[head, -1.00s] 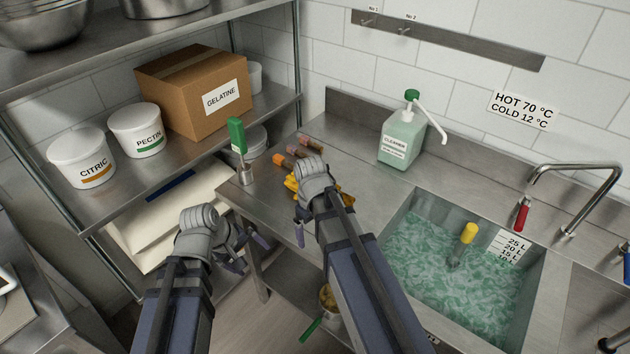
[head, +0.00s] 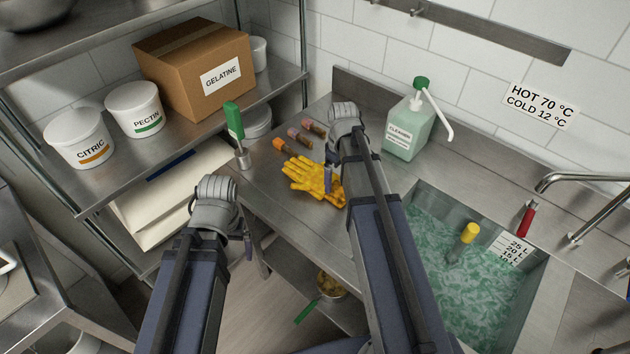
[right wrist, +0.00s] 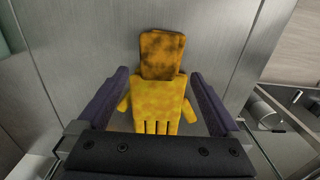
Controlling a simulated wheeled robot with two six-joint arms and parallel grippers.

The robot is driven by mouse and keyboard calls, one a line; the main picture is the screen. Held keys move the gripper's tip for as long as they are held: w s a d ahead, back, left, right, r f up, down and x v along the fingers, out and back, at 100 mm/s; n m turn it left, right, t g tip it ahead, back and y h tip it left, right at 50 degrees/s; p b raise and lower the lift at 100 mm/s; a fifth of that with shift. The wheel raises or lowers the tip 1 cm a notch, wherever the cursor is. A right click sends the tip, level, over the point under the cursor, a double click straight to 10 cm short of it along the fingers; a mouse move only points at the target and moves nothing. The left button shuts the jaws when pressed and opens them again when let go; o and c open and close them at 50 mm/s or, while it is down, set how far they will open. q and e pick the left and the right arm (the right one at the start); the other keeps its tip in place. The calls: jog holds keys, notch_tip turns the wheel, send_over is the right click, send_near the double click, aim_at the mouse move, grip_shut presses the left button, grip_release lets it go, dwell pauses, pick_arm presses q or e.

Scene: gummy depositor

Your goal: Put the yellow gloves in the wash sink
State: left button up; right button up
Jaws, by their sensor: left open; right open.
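The yellow gloves (head: 308,178) lie on the steel counter left of the wash sink. In the right wrist view the gloves (right wrist: 160,95) are stained brown at the cuff and lie between the spread fingers of my right gripper (right wrist: 160,98). My right gripper (head: 334,180) is open above the gloves, and its arm covers part of them in the head view. My left gripper (head: 240,240) is open and empty in front of the counter's left end; its fingers are partly hidden. The wash sink (head: 437,205) holds foamy green water.
Several brown-capped or orange-capped tubes (head: 300,138) lie behind the gloves. A green-handled tool (head: 235,128) stands at the counter's left. The cleaner bottle (head: 407,128) stands behind the sink, the faucet (head: 580,200) at right. A yellow-topped item (head: 469,233) stands in the water.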

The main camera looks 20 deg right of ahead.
aim_at(337, 189)
pick_arm(q)
jog(key=shift+f, duration=0.45)
pick_arm(e)
jog(key=shift+f, duration=0.4)
notch_tip(337, 189, down, 5)
jog(key=b, duration=0.5)
jog(key=shift+s+f, duration=0.1)
pick_arm(q)
notch_tip(337, 189, down, 5)
jog(key=shift+f, duration=0.1)
pick_arm(e)
jog(key=shift+c, duration=0.4)
jog(key=c, duration=1.2)
